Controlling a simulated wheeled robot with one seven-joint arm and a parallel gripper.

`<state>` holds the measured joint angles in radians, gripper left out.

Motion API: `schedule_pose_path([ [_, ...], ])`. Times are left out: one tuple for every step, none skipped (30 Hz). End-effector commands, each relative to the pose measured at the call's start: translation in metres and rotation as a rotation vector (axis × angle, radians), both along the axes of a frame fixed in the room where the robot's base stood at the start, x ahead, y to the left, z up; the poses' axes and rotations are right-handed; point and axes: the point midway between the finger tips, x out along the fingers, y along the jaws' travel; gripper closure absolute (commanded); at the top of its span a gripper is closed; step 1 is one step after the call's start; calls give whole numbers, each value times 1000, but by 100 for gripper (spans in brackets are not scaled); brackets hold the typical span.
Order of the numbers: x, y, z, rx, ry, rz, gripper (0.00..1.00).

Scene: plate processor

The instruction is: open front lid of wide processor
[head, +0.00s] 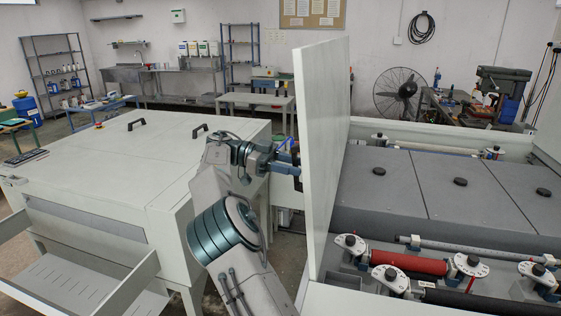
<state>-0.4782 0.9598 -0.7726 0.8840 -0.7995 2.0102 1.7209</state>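The wide processor (440,190) is on the right, with its inside showing: dark grey covers with black knobs, and red and black rollers in front. A tall pale grey panel, which looks like its lid (335,130), stands upright at the machine's left side. My arm rises from the bottom middle, left of the lid. My gripper (290,160) is at the lid's left face, pointing toward it. Its fingertips are small and partly hidden by the lid's edge. I cannot tell whether they touch the lid or are open or shut.
A second pale machine (130,175) with two black handles on top stands close on the left. Its tray (85,280) sticks out at the front. A narrow strip of floor lies between the machines. A fan (396,92), benches and shelves stand along the back.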

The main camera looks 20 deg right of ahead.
Motion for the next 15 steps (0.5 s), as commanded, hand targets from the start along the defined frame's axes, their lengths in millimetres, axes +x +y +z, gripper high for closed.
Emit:
schedule_pose_path([
  [3, 6, 1, -6, 0, 6, 60],
  [5, 9, 2, -5, -1, 8, 60],
  [6, 10, 2, -6, 0, 6, 60],
  [6, 10, 2, -4, 1, 1, 60],
  [7, 11, 2, -4, 0, -1, 60],
  [8, 12, 2, -3, 0, -3, 60],
  [8, 13, 2, -1, 1, -5, 60],
  [9, 14, 2, -2, 1, -6, 60],
  [10, 16, 3, -1, 0, -6, 60],
  [11, 17, 3, -2, 1, -6, 60],
  [11, 18, 3, 0, 0, -7, 60],
  [12, 19, 3, -2, -1, -7, 60],
  [13, 20, 3, -1, 1, -6, 60],
  [14, 21, 3, -1, 0, -5, 60],
  [14, 23, 3, 0, 0, -4, 60],
])
